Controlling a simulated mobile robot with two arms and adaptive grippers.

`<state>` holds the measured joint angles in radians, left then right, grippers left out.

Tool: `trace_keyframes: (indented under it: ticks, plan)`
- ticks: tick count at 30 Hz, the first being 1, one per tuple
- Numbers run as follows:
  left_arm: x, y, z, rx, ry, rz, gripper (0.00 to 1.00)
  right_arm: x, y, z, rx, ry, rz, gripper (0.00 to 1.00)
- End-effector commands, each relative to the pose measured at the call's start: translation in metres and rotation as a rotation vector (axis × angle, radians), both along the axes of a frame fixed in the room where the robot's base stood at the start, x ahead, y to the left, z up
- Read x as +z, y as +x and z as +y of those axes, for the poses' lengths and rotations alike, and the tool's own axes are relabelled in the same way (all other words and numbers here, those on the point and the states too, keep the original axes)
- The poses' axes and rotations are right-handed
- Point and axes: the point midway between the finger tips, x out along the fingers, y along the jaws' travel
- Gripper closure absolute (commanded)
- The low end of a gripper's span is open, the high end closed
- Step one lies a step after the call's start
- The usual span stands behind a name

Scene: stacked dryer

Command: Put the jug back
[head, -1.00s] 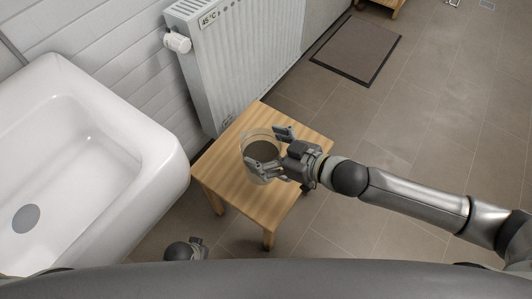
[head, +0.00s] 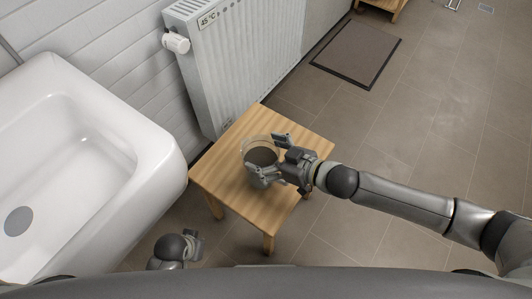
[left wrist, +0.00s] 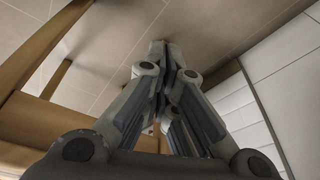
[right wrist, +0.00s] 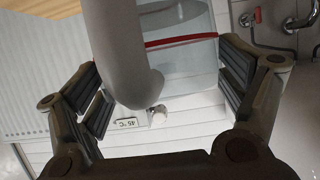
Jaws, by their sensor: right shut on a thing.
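A clear jug (head: 259,146) is at the small wooden stool (head: 227,180), with a dark round area inside it. In the right wrist view the clear jug (right wrist: 190,65) shows a red line and a thick grey handle (right wrist: 118,50). My right gripper (head: 270,156) is shut on the jug, its fingers on either side of it. I cannot tell whether the jug's base touches the stool top. My left gripper (head: 195,241) is empty, low and in front of the stool. Its fingers meet in the left wrist view (left wrist: 163,75).
A white basin (head: 85,150) stands at the left. A white radiator (head: 240,60) is on the wall behind the stool. A dark mat (head: 357,50) lies on the tiled floor, which is clear at the right.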

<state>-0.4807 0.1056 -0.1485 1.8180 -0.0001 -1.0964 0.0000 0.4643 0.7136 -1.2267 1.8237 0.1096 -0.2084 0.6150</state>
Motion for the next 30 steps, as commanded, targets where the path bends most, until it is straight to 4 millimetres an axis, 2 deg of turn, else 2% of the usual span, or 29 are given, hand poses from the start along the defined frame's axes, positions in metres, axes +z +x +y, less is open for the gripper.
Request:
trace_keyframes:
  ticks: [3,4,6,19,21,30]
  plan:
    - [0.001,0.000,0.000,0.000,0.000,-0.001,1.00,0.000,0.001,0.001,0.001,0.005,-0.004,0.81]
    - [0.002,0.001,0.000,0.000,0.000,-0.001,1.00,-0.003,0.000,0.000,0.000,0.001,0.001,0.08]
    - [0.002,0.001,0.000,0.000,0.000,-0.001,1.00,-0.003,0.000,0.000,0.000,0.000,0.000,0.00]
    - [0.003,0.001,0.000,0.000,-0.001,-0.003,1.00,0.002,0.000,0.000,0.000,-0.001,-0.002,0.00]
    - [0.002,0.001,0.000,0.000,-0.001,-0.007,1.00,0.003,-0.005,-0.007,-0.001,-0.003,0.001,0.00]
    - [-0.036,-0.014,0.002,-0.004,0.002,0.022,1.00,0.027,-0.039,-0.054,-0.002,-0.004,0.002,0.00]
